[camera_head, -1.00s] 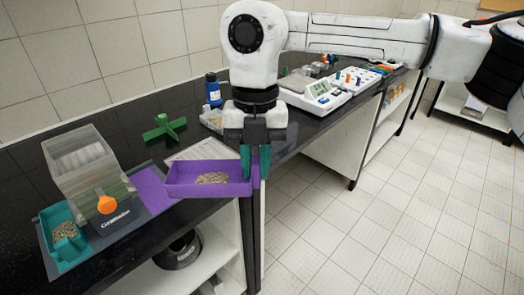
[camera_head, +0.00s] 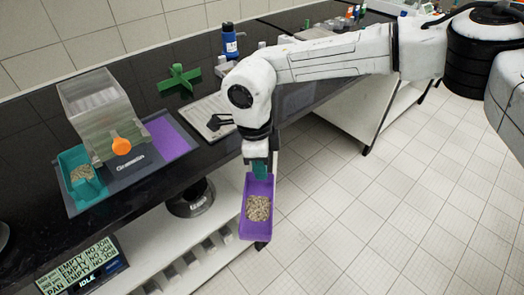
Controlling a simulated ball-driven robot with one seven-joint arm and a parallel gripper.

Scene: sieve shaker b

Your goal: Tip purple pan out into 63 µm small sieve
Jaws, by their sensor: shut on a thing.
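The purple pan (camera_head: 245,228) is a small open tray holding a heap of beige grains (camera_head: 258,208). My gripper (camera_head: 260,171) is shut on the pan's far end and holds it level or nearly so, in front of the bench edge. The pan appears below the height of the black bench top, with the floor and lower shelf behind it in the picture. The grains are still inside. I cannot pick out a 63 µm small sieve; a dark round device (camera_head: 191,199) stands on the lower shelf, partly under the bench.
On the bench top (camera_head: 60,232) stand a clear hopper device (camera_head: 97,105) with a teal pan (camera_head: 80,178), a green cross (camera_head: 179,77), a grey tray (camera_head: 207,116) and a blue bottle (camera_head: 230,43). A display (camera_head: 85,270) reads IDLE at lower left. Open floor lies right.

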